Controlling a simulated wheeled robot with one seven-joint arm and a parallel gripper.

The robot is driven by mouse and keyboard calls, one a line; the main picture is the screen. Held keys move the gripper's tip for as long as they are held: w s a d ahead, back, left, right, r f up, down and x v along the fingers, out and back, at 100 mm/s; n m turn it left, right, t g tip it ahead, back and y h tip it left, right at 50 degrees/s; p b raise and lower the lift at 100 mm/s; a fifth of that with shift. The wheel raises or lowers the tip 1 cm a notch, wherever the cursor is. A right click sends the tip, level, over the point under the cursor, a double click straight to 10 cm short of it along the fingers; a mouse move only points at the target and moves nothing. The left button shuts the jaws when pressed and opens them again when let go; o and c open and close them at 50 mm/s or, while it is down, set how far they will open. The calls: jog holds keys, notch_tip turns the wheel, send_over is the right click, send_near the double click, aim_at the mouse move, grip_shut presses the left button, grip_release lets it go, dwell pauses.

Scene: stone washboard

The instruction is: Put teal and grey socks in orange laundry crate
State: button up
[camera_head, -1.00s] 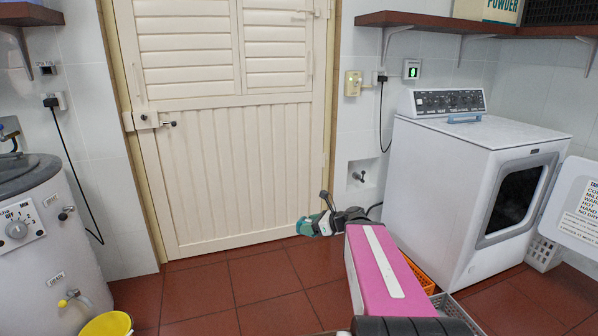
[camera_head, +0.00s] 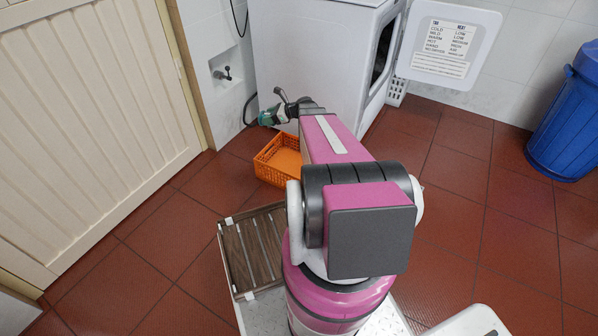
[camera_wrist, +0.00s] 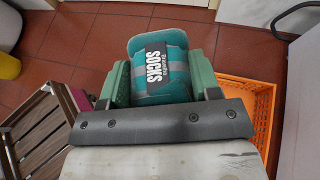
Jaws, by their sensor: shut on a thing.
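The teal and grey socks (camera_wrist: 160,78), a folded bundle with a black "SOCKS" label, are between the green fingers of my gripper (camera_wrist: 163,84) in the wrist view. The gripper is shut on them. In the head view my gripper (camera_head: 267,117) is small, in front of the white dryer, above and slightly behind the orange laundry crate (camera_head: 266,168). The crate stands on the floor, and its visible inside looks empty; my arm hides its right part. In the wrist view the crate (camera_wrist: 264,100) lies to the right of the socks, partly hidden by the gripper.
The white dryer (camera_head: 310,55) stands behind the crate. A slatted wooden rack (camera_head: 232,262) is in front of the crate, beside my base. The cream door (camera_head: 85,120) is at left and a blue bin (camera_head: 565,125) at far right. Red tiled floor between door and crate is clear.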

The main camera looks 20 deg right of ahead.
jog(key=w+d+f, duration=0.3)
jog(key=w+f, duration=0.1)
jog(key=f, duration=0.5)
jog(key=w+d+f, duration=0.4)
jog(key=f, duration=0.5)
send_over(288, 171)
notch_tip(288, 171, down, 17)
jog(key=shift+n+g+y, duration=0.3)
jog(key=shift+n+y, duration=0.1)
jog(key=shift+w+d+f, duration=0.1)
jog(key=shift+f, duration=2.55)
jog(key=shift+w+d+f, duration=0.1)
jog(key=shift+f, duration=2.55)
jog(key=shift+f, duration=0.15)
jog(key=o, duration=0.9)
jog(key=shift+o, duration=0.2)
